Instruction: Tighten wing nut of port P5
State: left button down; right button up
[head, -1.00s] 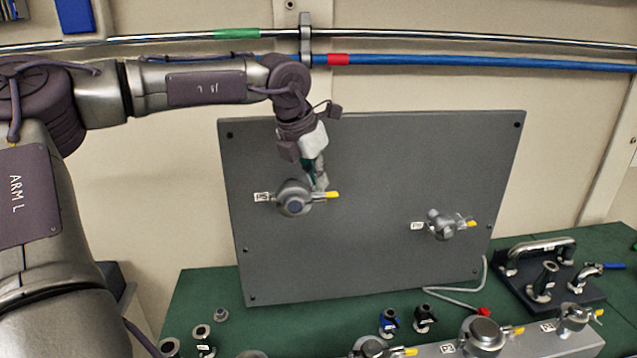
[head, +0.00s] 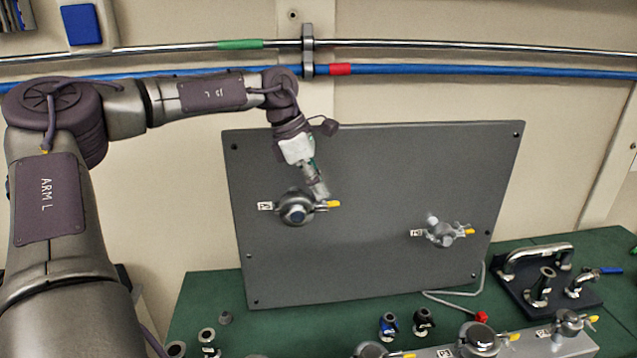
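A grey upright panel (head: 375,265) carries two round clamped ports with small white labels, too small to read surely. The right port (head: 441,235) is smaller, with a similar yellow-tipped clamp. My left gripper (head: 320,191) points down and right, its fingertips just above or at the left port's wing nut. I cannot tell whether it touches the nut or how far the fingers are apart. My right gripper is out of view.
A green bench (head: 205,290) lies below the panel. A grey rail (head: 548,342) at the front carries more clamped ports. A dark tray (head: 555,292) with metal pipe fittings stands at right. Small loose fittings lie at front left. Pipes (head: 430,70) run along the wall above.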

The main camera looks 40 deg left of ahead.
pick_arm(q)
jog(key=shift+w+r+m, duration=0.1)
jog(key=shift+r+m, duration=0.1)
jog(key=shift+m, duration=0.3)
jog(key=c, duration=1.6)
grip_release()
jog(key=shift+a, duration=0.1)
jog(key=shift+c, duration=0.2)
jog(key=v, duration=1.2)
jog(key=shift+a, duration=0.15)
